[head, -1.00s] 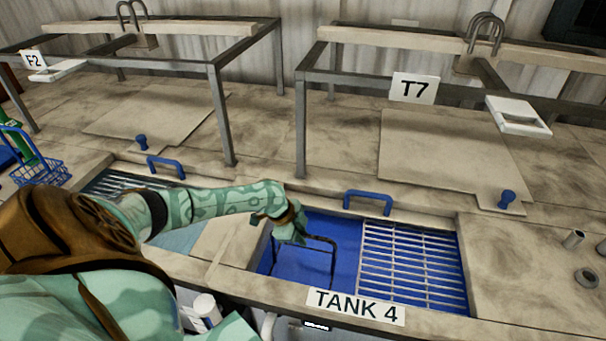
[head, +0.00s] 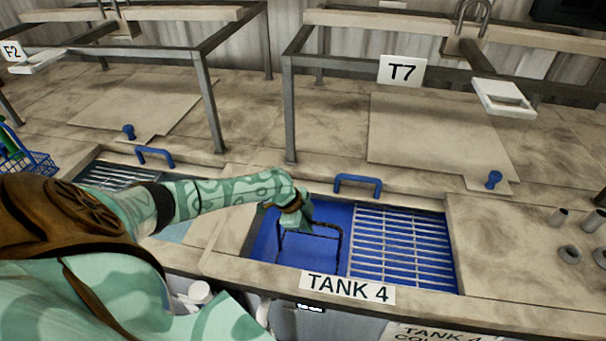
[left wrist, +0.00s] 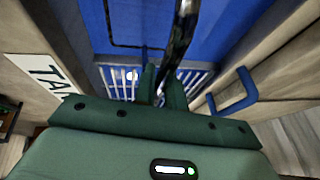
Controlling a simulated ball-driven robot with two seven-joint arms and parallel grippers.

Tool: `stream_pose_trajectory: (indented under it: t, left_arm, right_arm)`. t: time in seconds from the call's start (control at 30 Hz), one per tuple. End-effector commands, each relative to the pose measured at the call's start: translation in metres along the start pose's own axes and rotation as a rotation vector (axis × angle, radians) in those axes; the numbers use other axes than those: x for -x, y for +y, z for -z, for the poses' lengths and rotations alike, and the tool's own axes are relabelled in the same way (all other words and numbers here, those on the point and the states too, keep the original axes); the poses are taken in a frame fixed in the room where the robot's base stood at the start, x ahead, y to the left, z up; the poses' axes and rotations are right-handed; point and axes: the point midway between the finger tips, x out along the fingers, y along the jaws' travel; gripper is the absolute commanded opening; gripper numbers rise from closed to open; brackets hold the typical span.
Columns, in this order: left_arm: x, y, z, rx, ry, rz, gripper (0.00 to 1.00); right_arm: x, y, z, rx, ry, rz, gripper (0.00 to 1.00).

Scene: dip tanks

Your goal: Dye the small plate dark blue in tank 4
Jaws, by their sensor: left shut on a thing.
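Tank 4 (head: 262,246) is a sunken basin with bright blue liquid at its left and a slatted metal grate (head: 400,245) at its right. My left gripper (head: 300,214) is over the liquid, shut on a thin dark wire frame (head: 341,243) that hangs down into the blue. In the left wrist view my gripper (left wrist: 163,92) is shut on a dark bar (left wrist: 183,35), with the blue behind it. I cannot make out the small plate; if it is in the frame, it does not stand out from the blue. My right gripper is not in view.
A blue handle (head: 358,184) stands at the tank's back edge, and a TANK 4 sign (head: 348,287) is at its front. A lid with a blue knob (head: 494,179) lies behind, under the T7 rack (head: 402,71). Metal cups (head: 570,254) stand at the right. A blue basket (head: 28,162) is at far left.

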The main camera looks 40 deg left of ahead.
Motion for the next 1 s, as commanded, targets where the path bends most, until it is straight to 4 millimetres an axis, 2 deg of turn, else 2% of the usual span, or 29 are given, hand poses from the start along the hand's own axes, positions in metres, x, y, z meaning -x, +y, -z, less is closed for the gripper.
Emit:
stream_pose_trajectory:
  t: [0.3,0.5,0.67,1.0]
  left_arm:
    - [0.012,-0.001,-0.029,0.001,-0.002,0.002,0.0]
    - [0.018,-0.001,-0.04,0.0,0.0,0.003,0.0]
    - [0.018,-0.002,-0.039,0.0,0.002,0.003,0.0]
    - [0.011,-0.002,-0.022,0.002,0.0,0.003,0.0]
  right_arm:
    - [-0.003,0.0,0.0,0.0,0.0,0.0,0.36]
    - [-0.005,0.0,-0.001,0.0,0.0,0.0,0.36]
    - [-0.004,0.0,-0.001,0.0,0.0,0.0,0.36]
    - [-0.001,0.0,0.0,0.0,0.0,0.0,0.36]
